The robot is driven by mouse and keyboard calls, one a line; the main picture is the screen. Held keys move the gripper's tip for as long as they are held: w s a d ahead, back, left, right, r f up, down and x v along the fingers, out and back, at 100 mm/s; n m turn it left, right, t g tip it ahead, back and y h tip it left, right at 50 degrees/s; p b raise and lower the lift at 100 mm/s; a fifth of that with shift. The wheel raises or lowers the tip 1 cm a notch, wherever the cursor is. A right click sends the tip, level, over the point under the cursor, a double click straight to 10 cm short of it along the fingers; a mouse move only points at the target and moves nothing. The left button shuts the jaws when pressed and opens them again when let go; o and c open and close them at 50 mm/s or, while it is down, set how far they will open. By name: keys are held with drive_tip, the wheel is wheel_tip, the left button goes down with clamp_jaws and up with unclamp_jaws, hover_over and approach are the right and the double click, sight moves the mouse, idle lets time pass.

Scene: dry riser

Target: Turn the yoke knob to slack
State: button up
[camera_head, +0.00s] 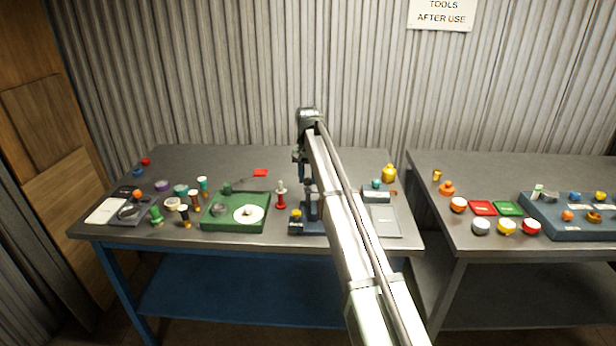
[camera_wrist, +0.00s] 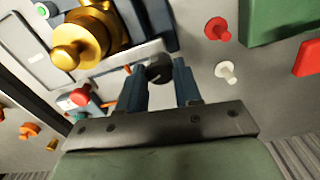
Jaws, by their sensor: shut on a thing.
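A dark round knob (camera_wrist: 159,68), which I take to be the yoke knob, sits between my gripper's two blue fingers (camera_wrist: 160,84) in the wrist view. My gripper is shut on it. A pale line shows on the knob, but I cannot read its turned position or any label. In the head view my gripper (camera_head: 308,182) points down over a dark blue stand (camera_head: 312,208) near the front of the left table. My arm and the fingers hide much of the stand and the knob there. A large brass-yellow knob (camera_wrist: 80,42) is beside the stand in the wrist view.
A green base with a white disc (camera_head: 248,214) is left of the stand, with a red peg (camera_head: 281,201) between them. A grey tray (camera_head: 386,221) lies right. Several small pieces crowd the left end. A second table (camera_head: 440,215) stands right. The back middle of the table is mostly clear.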

sight(308, 179)
drive_tip(key=n, duration=1.4)
idle(0.5)
drive_tip(key=o, duration=1)
drive_tip(key=shift+o, duration=0.2)
drive_tip(key=shift+r, duration=0.1)
wheel_tip(308, 179, up, 14)
